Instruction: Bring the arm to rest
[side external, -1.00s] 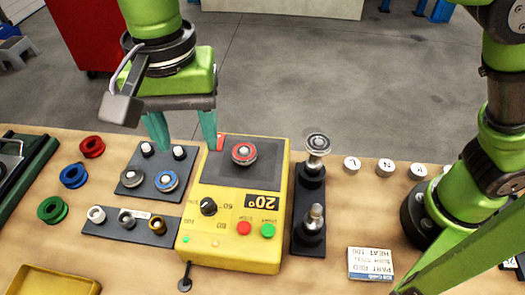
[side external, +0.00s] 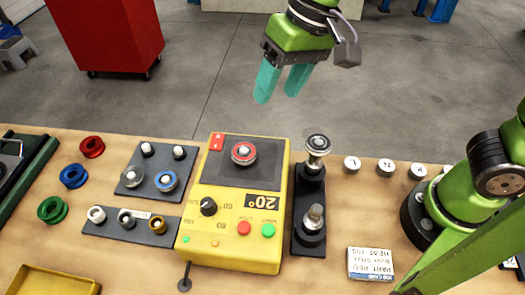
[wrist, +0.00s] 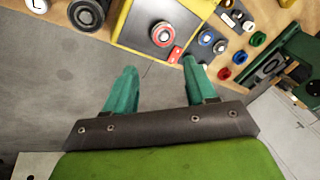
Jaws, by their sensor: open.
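My gripper (side external: 282,84) has two teal fingers and hangs in the air beyond the far edge of the bench, over the grey floor. Its fingers are apart with nothing between them. The fingers of my gripper (wrist: 157,88) also show apart and empty in the wrist view. The yellow heater box (side external: 210,234) stands on the bench, nearer the camera and left of my gripper. A part with a red ring (side external: 243,153) sits on its dark top plate, and it also shows in the wrist view (wrist: 162,34). My gripper touches nothing.
A black stand (side external: 309,200) with two metal posts is right of the box. A dark plate (side external: 150,182) with small parts, loose red, blue and green rings (side external: 73,176), and a yellow tray (side external: 50,283) lie left. A red cabinet (side external: 105,35) stands behind the bench.

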